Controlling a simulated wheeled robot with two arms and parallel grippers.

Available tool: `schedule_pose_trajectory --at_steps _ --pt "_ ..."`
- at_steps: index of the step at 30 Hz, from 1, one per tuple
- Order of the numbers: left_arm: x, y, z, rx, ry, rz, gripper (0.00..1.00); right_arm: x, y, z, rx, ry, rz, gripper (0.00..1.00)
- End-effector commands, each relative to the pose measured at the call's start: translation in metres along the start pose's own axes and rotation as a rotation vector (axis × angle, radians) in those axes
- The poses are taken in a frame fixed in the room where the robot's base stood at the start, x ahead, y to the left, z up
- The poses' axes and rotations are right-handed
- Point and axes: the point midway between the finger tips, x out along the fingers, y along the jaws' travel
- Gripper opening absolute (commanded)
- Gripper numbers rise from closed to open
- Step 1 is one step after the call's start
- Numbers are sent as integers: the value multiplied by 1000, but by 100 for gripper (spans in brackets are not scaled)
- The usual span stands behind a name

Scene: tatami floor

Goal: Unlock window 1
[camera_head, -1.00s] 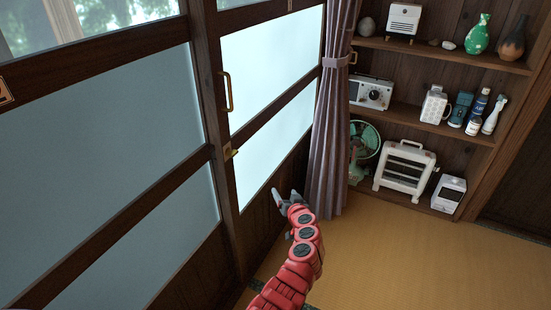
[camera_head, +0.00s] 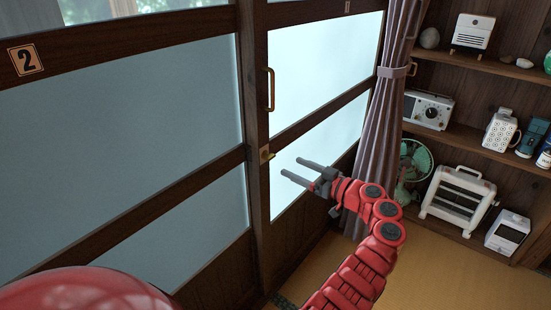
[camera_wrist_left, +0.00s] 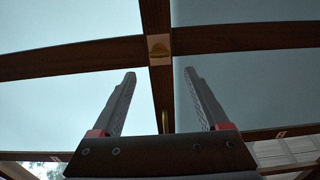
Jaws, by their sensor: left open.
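Window 1 is the right pane (camera_head: 311,80), in a dark wooden frame with a small number plate (camera_head: 347,6). The small brass lock (camera_head: 265,154) sits on the upright post at the left of this pane, below the vertical brass handle (camera_head: 271,90). My left gripper (camera_head: 292,167) is open and empty, its fingers pointing left at the lock, a short way apart from it. In the left wrist view the lock (camera_wrist_left: 158,47) shows beyond and between the open fingertips (camera_wrist_left: 160,73). My right gripper is out of view.
Window 2 (camera_head: 120,110) with its number plate (camera_head: 25,58) fills the left. A gathered curtain (camera_head: 384,110) hangs right of window 1, close to my left arm. Shelves (camera_head: 465,135) with a radio (camera_head: 428,110), heater (camera_head: 458,200) and fan (camera_head: 415,160) stand right. Tatami floor (camera_head: 425,270) is open below.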

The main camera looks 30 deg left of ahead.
Motion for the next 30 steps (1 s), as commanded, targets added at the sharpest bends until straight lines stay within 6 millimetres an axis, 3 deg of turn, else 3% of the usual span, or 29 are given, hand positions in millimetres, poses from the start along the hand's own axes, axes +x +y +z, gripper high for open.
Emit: schedule_pose_trajectory --at_steps 6,12,24,30 --pt "49 0 0 3 -1 0 78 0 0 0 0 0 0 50" --pt "76 1 0 0 -1 1 78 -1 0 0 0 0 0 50" --pt "85 1 0 0 -1 2 78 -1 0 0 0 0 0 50" --pt "84 1 0 1 -1 2 42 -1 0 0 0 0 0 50"
